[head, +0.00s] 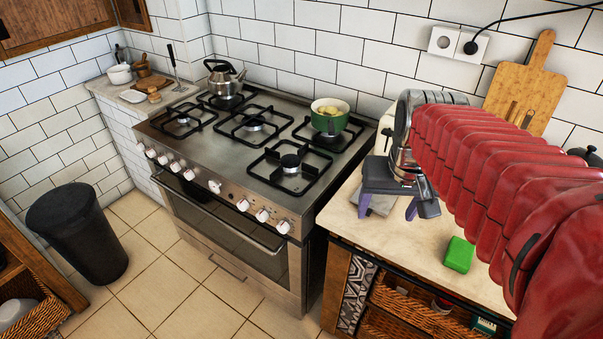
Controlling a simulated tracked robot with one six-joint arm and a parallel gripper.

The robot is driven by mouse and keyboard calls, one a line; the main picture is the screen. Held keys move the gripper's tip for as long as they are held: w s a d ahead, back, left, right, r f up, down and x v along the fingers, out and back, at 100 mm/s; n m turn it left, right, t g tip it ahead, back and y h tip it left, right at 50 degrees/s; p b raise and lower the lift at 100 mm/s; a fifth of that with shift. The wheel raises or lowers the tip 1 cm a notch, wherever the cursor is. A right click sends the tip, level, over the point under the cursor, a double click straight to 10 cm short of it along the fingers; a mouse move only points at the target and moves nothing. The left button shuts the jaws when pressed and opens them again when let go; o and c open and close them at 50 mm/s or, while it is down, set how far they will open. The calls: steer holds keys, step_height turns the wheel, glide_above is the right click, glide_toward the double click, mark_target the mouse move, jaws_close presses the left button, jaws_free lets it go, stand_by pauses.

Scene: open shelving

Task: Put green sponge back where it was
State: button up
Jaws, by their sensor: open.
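The green sponge (459,254) lies on the light countertop (400,262) at the right, near its front edge and below my red-sleeved arm. My gripper (387,208) is to the left of the sponge and apart from it, over the same counter near the stove. Its purple fingers point down and are spread, with no sponge between them. The gripper's body hides part of the counter behind it.
A stove (240,150) stands left of the counter, with a green pot (329,123) and a kettle (224,83) on it. A cutting board (527,88) leans at the back wall. Woven baskets (425,312) sit below the counter. Counter beside the sponge is clear.

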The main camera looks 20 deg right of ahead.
steer(key=s+a+n+t+y, duration=0.1)
steer(key=s+a+n, duration=0.3)
steer(key=a, duration=0.8)
steer(key=shift+s+a+f+t, duration=0.15)
steer(key=shift+s+a+t, duration=0.15)
steer(key=shift+s+t, duration=0.45)
